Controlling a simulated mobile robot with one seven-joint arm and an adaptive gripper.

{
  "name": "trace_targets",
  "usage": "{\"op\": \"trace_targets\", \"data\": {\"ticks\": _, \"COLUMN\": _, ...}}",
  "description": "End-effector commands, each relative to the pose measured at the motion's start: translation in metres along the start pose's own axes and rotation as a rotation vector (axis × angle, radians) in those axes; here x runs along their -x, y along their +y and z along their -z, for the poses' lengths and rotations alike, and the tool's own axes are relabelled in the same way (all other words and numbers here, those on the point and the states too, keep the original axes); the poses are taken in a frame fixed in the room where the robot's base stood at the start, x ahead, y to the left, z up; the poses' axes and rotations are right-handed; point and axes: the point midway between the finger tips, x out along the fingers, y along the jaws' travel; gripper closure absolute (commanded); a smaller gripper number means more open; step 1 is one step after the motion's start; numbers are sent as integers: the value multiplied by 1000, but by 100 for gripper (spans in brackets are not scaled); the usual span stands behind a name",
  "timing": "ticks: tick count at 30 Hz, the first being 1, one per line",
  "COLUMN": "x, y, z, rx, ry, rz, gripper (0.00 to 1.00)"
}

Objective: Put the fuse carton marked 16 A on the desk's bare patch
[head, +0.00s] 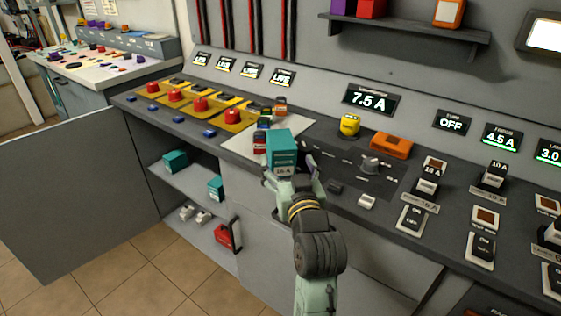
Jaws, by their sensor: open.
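The teal fuse carton (281,148) shows the marking 16 A on its lower label. It stands upright at the desk's front edge, in front of or on a pale bare patch (238,142) among the controls. My gripper (292,183) is open, with its fingers at either side of the carton's lower part. The carton and fingers hide its base and part of the patch, so I cannot tell whether it rests there. Two more teal cartons, one (175,161) at the back and one (215,187) nearer, stand on the cupboard shelf; their markings are unreadable.
Small red (259,144) and dark items stand just left of the carton. A yellow knob (349,125) and an orange box (391,145) stand to the right. The cupboard door (80,205) hangs open at left. A wall shelf (405,30) is above.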

Motion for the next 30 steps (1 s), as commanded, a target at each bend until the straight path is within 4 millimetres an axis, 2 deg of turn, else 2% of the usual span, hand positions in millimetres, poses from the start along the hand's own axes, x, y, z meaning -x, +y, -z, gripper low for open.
{"op": "trace_targets", "data": {"ticks": 1, "x": -4, "y": 0, "z": -6, "rx": 5, "ry": 4, "rz": 1, "gripper": 25}}
{"op": "trace_targets", "data": {"ticks": 5, "x": -11, "y": 0, "z": -4, "rx": 4, "ry": 6, "rz": -3, "gripper": 25}}
{"op": "trace_targets", "data": {"ticks": 7, "x": -21, "y": -1, "z": 3, "rx": -3, "ry": 0, "rz": -3, "gripper": 25}}
{"op": "trace_targets", "data": {"ticks": 16, "x": -46, "y": 0, "z": 2, "rx": -2, "ry": 1, "rz": -4, "gripper": 25}}
{"op": "trace_targets", "data": {"ticks": 24, "x": -84, "y": 0, "z": -3, "rx": -1, "ry": 1, "rz": -4, "gripper": 25}}
{"op": "trace_targets", "data": {"ticks": 30, "x": -92, "y": 0, "z": -6, "rx": -2, "ry": 3, "rz": -4, "gripper": 25}}
